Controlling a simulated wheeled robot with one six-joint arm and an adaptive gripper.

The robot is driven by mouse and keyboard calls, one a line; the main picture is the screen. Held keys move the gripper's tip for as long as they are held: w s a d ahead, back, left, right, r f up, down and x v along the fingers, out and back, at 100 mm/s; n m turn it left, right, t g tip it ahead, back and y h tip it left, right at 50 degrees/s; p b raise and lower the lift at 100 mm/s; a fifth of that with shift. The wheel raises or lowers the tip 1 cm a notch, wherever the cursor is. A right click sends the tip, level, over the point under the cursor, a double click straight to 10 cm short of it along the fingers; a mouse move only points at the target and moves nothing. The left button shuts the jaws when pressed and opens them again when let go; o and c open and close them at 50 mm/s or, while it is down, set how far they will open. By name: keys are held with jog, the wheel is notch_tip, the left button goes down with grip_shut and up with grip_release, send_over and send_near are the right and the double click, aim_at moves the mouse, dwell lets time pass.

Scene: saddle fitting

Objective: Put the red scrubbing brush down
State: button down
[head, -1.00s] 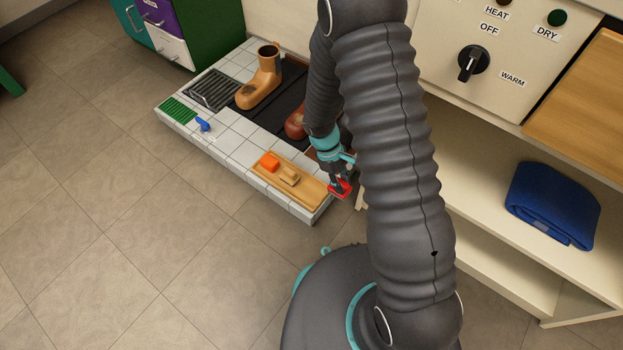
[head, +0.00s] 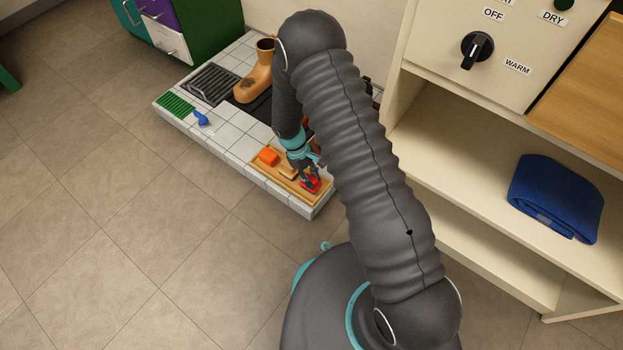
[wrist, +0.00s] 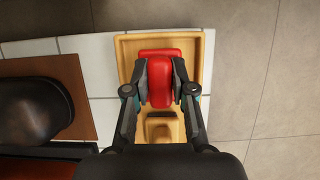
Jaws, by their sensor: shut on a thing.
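The red scrubbing brush (wrist: 159,82) is between the two fingers of my gripper (wrist: 160,88) in the wrist view, and the gripper is shut on it. In the head view the red brush (head: 311,184) shows just under my gripper (head: 310,178), over the right end of the wooden tray (head: 262,172). The tray (wrist: 124,51) lies beneath the brush in the wrist view. I cannot tell whether the brush touches the tray floor. A tan wooden brush (wrist: 162,127) lies in the tray beside the red one, and an orange block (head: 268,157) lies at the tray's left.
The tray stands on a white tiled platform (head: 236,148). A tan boot (head: 254,80), a dark grate (head: 211,84), a green mat (head: 176,105) and a blue object (head: 201,118) are farther left. A blue towel (head: 556,197) lies on a shelf at right.

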jog(key=shift+f, duration=0.25)
jog(key=c, duration=1)
grip_release()
